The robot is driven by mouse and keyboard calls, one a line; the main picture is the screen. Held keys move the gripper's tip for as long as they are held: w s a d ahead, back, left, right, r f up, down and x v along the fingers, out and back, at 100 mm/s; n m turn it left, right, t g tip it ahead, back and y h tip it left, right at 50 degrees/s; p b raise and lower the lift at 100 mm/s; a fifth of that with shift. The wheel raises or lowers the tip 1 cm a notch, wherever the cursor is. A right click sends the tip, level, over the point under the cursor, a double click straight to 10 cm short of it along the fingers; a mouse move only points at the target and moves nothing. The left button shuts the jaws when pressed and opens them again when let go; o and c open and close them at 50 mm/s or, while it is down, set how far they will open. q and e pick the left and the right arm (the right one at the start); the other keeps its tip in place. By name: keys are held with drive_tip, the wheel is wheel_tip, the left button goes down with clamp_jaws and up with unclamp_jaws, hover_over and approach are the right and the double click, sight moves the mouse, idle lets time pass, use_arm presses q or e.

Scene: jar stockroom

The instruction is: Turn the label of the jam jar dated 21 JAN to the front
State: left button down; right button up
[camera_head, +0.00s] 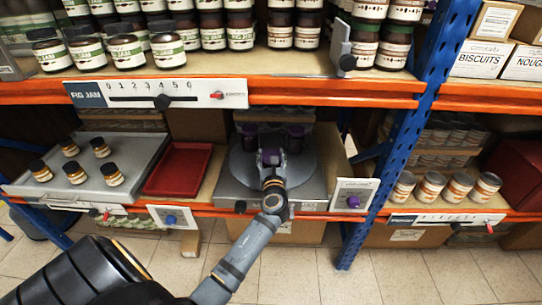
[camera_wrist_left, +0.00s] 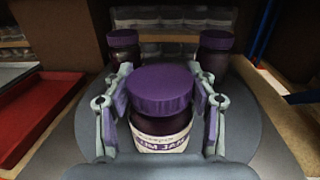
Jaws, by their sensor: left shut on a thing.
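A jam jar with a purple lid (camera_wrist_left: 160,90) stands on a round grey plate (camera_head: 300,178) on the lower shelf. In the wrist view its white label (camera_wrist_left: 158,143) faces the camera; part of the word before "JAM" is covered and I can read no date. My left gripper (camera_head: 271,168) is shut on this jar, one finger on each side. Two more purple-lidded jars stand behind it on the plate, one at left (camera_wrist_left: 123,47) and one at right (camera_wrist_left: 215,52); I cannot read their dates. My right gripper is not in view.
A red tray (camera_head: 180,170) is left of the plate, and a grey tray with several small jars (camera_head: 101,147) is further left. Rows of jars (camera_head: 126,50) fill the shelf above, behind an orange beam (camera_head: 330,92). A blue post (camera_head: 405,115) stands at right.

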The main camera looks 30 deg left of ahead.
use_arm(q)
drive_tip(key=shift+c, duration=1.8)
unclamp_jaws()
drive_tip(key=shift+s+f, duration=0.1)
drive_tip(key=shift+f, duration=0.1)
drive_tip(key=shift+s+d, duration=0.3)
drive_tip(key=v, duration=0.6)
drive_tip(key=shift+s+d+r, duration=0.15)
drive_tip(key=shift+s, duration=0.05)
